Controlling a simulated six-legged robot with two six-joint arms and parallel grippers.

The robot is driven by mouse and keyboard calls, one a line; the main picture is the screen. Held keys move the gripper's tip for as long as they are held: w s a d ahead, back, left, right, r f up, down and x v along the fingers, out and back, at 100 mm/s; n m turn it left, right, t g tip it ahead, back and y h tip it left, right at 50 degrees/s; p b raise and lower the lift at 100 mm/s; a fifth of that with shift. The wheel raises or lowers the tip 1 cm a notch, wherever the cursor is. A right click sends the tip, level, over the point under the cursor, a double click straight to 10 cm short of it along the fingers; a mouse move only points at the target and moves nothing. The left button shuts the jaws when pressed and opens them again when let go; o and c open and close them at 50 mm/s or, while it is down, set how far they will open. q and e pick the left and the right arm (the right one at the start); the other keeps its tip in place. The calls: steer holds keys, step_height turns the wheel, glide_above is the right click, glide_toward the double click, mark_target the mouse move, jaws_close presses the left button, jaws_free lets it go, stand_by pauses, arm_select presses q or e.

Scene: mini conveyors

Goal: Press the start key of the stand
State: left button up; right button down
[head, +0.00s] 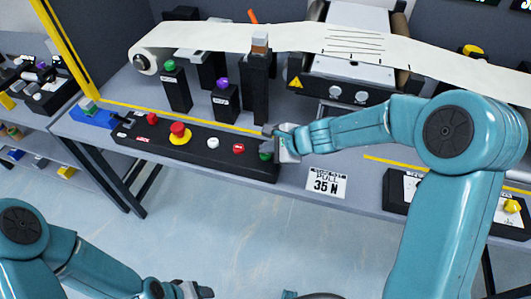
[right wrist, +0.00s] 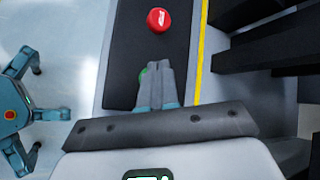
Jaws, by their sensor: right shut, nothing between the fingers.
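The stand's black key panel (head: 190,146) lies along the table's front edge. A green key (head: 265,155) sits at its right end, partly hidden by my right gripper (head: 270,132). In the right wrist view, the shut, empty fingers (right wrist: 153,66) point along the panel (right wrist: 125,50), and only a green sliver of the key (right wrist: 143,74) shows beside them. The fingertips overlap the key in view; I cannot tell if they touch it. My left gripper (head: 197,290) is low at the bottom edge, away from the panel; its jaws are unclear.
The panel also carries a red key (head: 238,148), which shows in the right wrist view (right wrist: 158,20), a white key (head: 212,142) and a red mushroom button (head: 179,131) on yellow. Black posts (head: 226,103) and a paper web (head: 220,38) stand behind. A "35 N" sign (head: 326,184) is right.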

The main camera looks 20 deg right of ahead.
mark_target(268, 155)
steer(key=shift+f+b, duration=0.25)
steer(key=shift+b, duration=0.05)
steer(key=shift+r, duration=0.1)
stand_by(0.4)
steer(key=shift+r+p, duration=0.8)
step_height(268, 155, up, 5)
steer(key=p, duration=0.4)
steer(key=shift+p, duration=0.4)
stand_by(0.4)
